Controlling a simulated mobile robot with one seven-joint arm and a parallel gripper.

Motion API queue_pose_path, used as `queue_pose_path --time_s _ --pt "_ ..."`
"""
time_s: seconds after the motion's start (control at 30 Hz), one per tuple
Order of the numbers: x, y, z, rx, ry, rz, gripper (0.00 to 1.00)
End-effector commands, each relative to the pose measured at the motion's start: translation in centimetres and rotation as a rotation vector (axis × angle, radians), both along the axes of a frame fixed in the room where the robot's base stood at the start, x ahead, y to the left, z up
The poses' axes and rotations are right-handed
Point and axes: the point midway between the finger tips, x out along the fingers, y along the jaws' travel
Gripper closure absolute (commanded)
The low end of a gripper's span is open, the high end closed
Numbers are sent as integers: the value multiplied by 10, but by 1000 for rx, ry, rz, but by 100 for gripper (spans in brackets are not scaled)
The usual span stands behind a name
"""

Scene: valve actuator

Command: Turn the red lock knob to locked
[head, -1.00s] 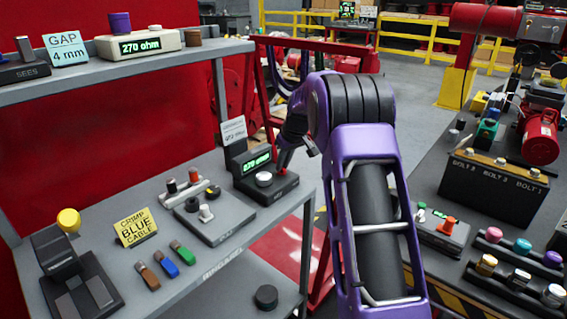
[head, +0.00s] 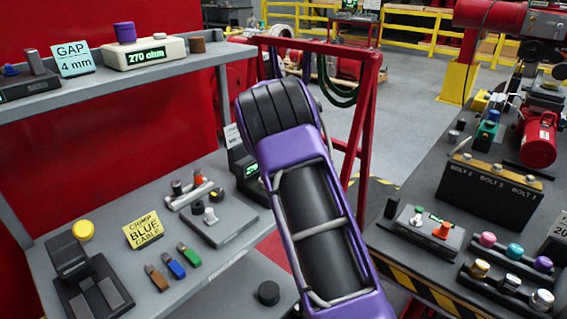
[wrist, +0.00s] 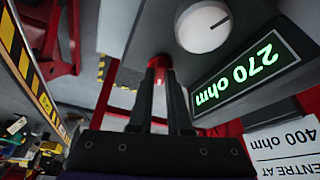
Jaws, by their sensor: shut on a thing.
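The red lock knob (wrist: 159,63) shows as a small red piece at my fingertips in the wrist view, beside the dark meter box. My gripper (wrist: 160,76) is shut on it, and the fingers cover most of it, so its turn position cannot be read. The meter box (wrist: 150,28) carries a white dial (wrist: 203,26) and a green readout (wrist: 245,71) of 270 ohm. In the head view, my arm hides the gripper, the knob and most of the meter box (head: 239,163).
A card (wrist: 285,140) beside the box reads 400 ohm. In the head view, the grey bench (head: 150,195) at left holds a toggle block (head: 217,228) and coloured pieces. A second bench (head: 390,240) at right holds bolts and knobs. A red frame (head: 365,110) stands behind my arm.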

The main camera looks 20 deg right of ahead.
Motion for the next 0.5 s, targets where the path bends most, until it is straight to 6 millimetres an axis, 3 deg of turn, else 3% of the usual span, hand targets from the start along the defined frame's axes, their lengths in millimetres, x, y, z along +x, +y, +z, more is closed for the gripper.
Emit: queue_pose_path --time_s 0.5 --pt "2 2 1 1 0 -307 100"
